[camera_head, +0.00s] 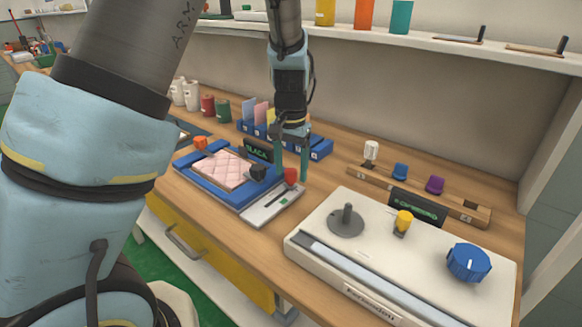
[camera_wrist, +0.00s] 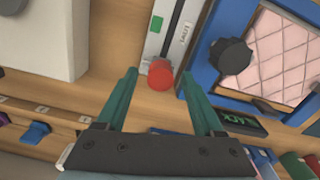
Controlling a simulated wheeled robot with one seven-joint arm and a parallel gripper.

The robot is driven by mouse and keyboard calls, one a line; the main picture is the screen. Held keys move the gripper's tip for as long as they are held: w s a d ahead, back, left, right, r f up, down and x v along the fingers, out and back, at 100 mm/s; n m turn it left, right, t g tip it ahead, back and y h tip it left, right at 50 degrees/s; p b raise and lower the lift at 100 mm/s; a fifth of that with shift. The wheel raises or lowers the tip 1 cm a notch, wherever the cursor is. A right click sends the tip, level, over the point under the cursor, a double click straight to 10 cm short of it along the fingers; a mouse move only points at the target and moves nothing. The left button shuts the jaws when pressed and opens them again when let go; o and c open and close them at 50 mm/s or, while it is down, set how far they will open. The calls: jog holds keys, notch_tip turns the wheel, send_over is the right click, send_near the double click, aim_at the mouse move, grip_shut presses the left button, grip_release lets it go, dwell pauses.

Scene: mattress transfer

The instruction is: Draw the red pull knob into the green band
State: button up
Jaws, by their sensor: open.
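The red pull knob (camera_head: 290,176) sits at the back end of a slot in a pale grey slide plate (camera_head: 254,213). It also shows in the wrist view (camera_wrist: 160,74). The green band (camera_wrist: 156,23) is a small patch beside the slot, toward the plate's other end, apart from the knob. It is small in the head view (camera_head: 284,202). My gripper (camera_head: 291,174) points down, open and empty. In the wrist view its two teal fingertips (camera_wrist: 158,75) lie on either side of the knob with gaps. I cannot tell whether they touch it.
A blue frame (camera_head: 232,197) with a pink quilted pad and a black knob (camera_wrist: 231,56) adjoins the slide plate. A white device (camera_head: 330,225) with a blue dial stands to the right. A blue rack (camera_head: 318,148) with cards is behind. Bare wood lies between plate and device.

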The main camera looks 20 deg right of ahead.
jog(key=shift+f, duration=0.15)
jog(key=shift+c, duration=0.3)
grip_shut()
dwell(1.1)
